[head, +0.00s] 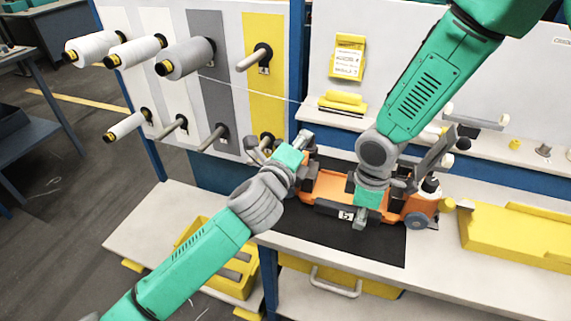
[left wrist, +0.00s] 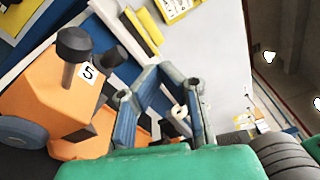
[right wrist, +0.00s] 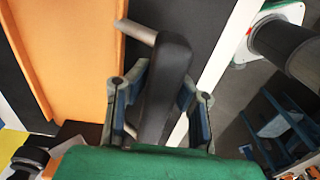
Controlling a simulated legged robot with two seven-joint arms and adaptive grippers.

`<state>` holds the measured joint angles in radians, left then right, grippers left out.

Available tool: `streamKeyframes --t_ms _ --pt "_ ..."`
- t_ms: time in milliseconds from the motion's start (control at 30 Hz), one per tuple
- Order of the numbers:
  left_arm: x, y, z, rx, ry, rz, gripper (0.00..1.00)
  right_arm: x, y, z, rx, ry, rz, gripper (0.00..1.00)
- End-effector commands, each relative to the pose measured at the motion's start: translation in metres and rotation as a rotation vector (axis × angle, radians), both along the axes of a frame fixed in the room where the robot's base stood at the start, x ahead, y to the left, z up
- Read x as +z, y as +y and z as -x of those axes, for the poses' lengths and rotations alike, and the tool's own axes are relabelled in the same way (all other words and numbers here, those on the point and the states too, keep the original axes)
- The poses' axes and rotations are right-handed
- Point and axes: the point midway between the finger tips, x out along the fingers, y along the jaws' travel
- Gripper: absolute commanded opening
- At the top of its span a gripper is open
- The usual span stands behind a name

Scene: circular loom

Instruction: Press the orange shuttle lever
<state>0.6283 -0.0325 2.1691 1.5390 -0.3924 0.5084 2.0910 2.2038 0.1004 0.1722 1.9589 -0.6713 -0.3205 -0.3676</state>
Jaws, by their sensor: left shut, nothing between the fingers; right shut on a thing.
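The orange shuttle (head: 335,188) lies on a black mat (head: 375,245) on the workbench. My right gripper (head: 361,214) is at its front side, shut on a dark handle bar (right wrist: 168,75). My left gripper (head: 300,145) is at the shuttle's left end, shut with nothing between its fingers. In the left wrist view an orange end of the shuttle (left wrist: 50,85) is left of the fingers, with a dark knob (left wrist: 74,42) and a label marked 5. I cannot tell which part is the lever, nor whether my left gripper touches the shuttle.
A spool panel with grey and white spools (head: 185,58) stands at the back left, with a thread running right. A yellow tray (head: 520,235) is on the bench at the right. A yellow bin (head: 232,275) sits on the lower shelf at the left.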

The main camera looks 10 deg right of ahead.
Motion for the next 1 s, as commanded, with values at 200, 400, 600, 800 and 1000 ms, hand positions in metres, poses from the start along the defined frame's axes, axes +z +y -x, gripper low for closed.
streamKeyframes --t_ms 200,400,600,800,1000 --pt "-0.014 0.036 0.039 0.004 0.008 -0.006 0.00 -0.001 -0.001 0.001 -0.001 0.003 0.004 0.00" --pt "-0.016 0.052 0.062 0.004 0.007 -0.007 0.00 -0.001 -0.002 0.001 0.000 0.004 0.002 0.00" --pt "-0.017 0.058 0.069 0.005 0.006 -0.008 0.00 -0.001 -0.001 0.000 0.000 0.002 0.001 0.00" --pt "-0.017 0.057 0.069 0.004 0.007 -0.008 0.00 -0.001 -0.001 0.000 0.000 0.001 0.001 0.00" --pt "-0.017 0.057 0.069 0.004 0.007 -0.007 0.00 -0.001 -0.001 -0.001 0.000 0.000 0.000 0.37"
